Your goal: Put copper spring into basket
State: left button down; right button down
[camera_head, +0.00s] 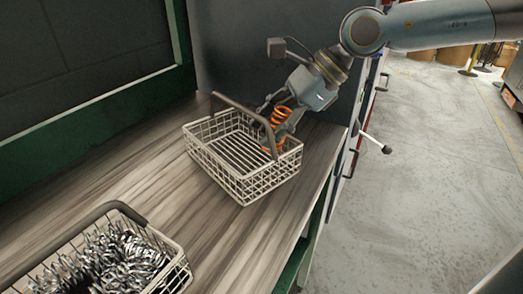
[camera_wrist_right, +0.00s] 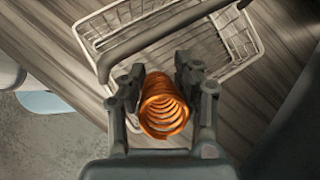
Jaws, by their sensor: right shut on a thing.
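A copper spring (camera_head: 280,116) is held by my right gripper (camera_head: 272,109), over the right end of a white wire basket (camera_head: 206,158). In the right wrist view the copper spring (camera_wrist_right: 164,106) sits between the two fingers of the right gripper (camera_wrist_right: 163,88), which is shut on it. More orange coil shows lower down by the basket's right side in the head view; I cannot tell if it is a separate spring. The basket's wire rim and dark handle (camera_wrist_right: 165,32) lie beyond the spring in the right wrist view. My left gripper is not in view.
A second wire basket (camera_head: 178,262) with many silvery springs (camera_head: 100,265) stands at the lower left. Both baskets are on a wood-grained bench (camera_head: 130,165). A dark panel rises behind it. The bench's right edge drops to a grey floor (camera_head: 430,190). A lever (camera_head: 375,143) sticks out there.

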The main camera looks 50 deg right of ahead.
jog(key=f+b, duration=0.2)
jog(key=b, duration=0.1)
jog(key=shift+w+a+f, duration=0.35)
jog(key=shift+a+f, duration=0.05)
jog(key=shift+w+a+r+g+h+b, duration=0.15)
jog(key=shift+w+r+g+h+b, duration=0.15)
jog(key=shift+g+h+b, duration=0.45)
jog(key=shift+a+r+g+h, duration=0.1)
jog(key=shift+r+g+h, duration=0.05)
jog(key=shift+g+h, duration=0.3)
jog(key=shift+s+f, duration=0.15)
jog(key=shift+f, duration=0.7)
jog(key=shift+f+b, duration=0.35)
jog(key=shift+b, duration=0.2)
jog(key=c, duration=1)
grip_release()
jog(key=shift+o, duration=0.2)
